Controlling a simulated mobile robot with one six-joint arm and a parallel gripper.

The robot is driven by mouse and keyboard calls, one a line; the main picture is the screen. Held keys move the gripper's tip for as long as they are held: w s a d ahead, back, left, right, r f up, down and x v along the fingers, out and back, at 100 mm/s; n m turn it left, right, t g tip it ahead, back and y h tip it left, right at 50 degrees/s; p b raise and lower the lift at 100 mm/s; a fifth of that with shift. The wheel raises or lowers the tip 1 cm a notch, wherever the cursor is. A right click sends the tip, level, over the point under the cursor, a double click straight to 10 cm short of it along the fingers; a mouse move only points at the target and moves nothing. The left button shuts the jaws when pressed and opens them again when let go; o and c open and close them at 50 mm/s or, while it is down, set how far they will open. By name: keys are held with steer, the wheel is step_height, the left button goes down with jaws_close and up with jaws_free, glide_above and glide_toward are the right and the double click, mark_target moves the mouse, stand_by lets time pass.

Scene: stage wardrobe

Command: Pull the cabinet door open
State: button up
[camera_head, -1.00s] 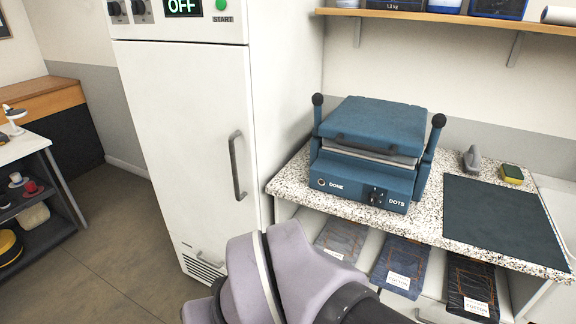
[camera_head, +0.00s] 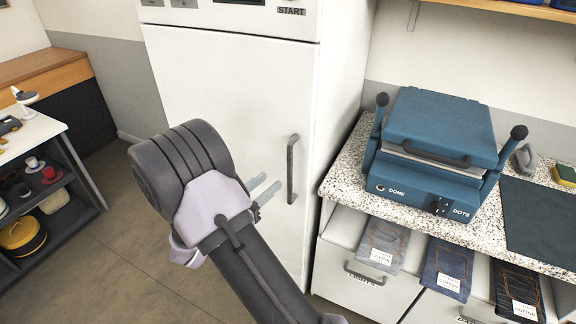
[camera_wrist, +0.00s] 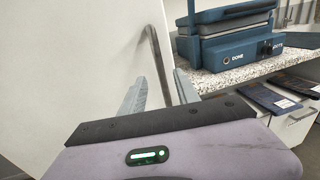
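The tall white cabinet door (camera_head: 225,85) is shut, with a dark grey vertical bar handle (camera_head: 291,170) near its right edge. My gripper (camera_head: 268,189) is in front of the door, just left of the handle, with its two pale fingers pointing toward it. In the wrist view the fingers of my gripper (camera_wrist: 144,75) are apart, and the handle (camera_wrist: 181,62) stands beyond them, near the right finger.
A blue press (camera_head: 435,145) stands on a speckled counter (camera_head: 345,185) right of the cabinet. Folded packages (camera_head: 447,268) and drawers (camera_head: 362,285) are below it. A shelf unit (camera_head: 75,165) stands at the left. The floor (camera_head: 110,270) before the cabinet is clear.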

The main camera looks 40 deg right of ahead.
mark_target(288, 166)
steer(key=d, duration=0.3)
steer(key=w+d+b, duration=0.1)
steer(key=d, duration=0.3)
steer(key=w+d+b, duration=0.1)
steer(key=d, duration=0.2)
steer(key=shift+w+d, duration=0.2)
steer(key=shift+d, duration=0.05)
jaws_close()
stand_by(0.8)
